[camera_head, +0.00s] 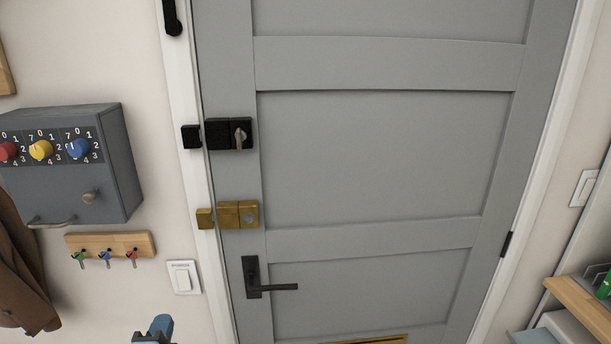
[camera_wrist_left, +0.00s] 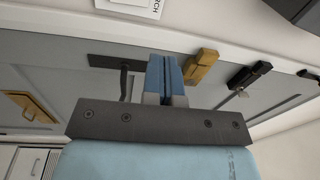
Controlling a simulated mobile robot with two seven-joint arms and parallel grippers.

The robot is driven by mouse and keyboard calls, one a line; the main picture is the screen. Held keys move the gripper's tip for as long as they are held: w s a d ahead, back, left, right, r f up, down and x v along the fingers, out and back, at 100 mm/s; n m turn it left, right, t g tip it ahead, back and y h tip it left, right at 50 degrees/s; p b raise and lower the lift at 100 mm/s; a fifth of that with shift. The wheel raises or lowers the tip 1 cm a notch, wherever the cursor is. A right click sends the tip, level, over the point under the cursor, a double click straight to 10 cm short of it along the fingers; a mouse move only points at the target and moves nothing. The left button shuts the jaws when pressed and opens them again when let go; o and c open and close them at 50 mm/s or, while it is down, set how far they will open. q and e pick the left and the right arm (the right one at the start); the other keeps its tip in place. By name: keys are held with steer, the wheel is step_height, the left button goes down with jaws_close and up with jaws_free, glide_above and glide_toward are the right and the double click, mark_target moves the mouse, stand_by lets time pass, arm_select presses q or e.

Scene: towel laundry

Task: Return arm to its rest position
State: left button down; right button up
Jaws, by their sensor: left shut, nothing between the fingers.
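My left gripper (camera_head: 158,326) shows at the bottom edge of the head view, in front of the wall and left of the grey door (camera_head: 385,150). In the left wrist view its blue fingers (camera_wrist_left: 166,78) are shut together with nothing between them. They point towards the door, which is apart from them. My right gripper is in neither view.
The door has a black handle (camera_head: 270,288), a brass lock (camera_head: 238,214) and a black lock (camera_head: 229,134). A grey box with coloured dials (camera_head: 112,165), a key rack (camera_head: 110,244) and a light switch (camera_head: 183,278) are on the wall. A wooden shelf (camera_head: 580,308) is at right.

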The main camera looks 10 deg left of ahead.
arm_select(q)
steer(key=s+d+f+n+g+h+p, duration=0.3)
steer(key=s+d+f+n+g+h, duration=0.4)
steer(key=s+d+f+n, duration=0.4)
steer(key=s+d+f, duration=0.4)
steer(key=s+f, duration=0.2)
steer(key=s, duration=0.1)
steer(key=shift+d+f+n+g, duration=0.25)
steer(key=shift+n+g, duration=0.05)
steer(key=shift+n, duration=0.1)
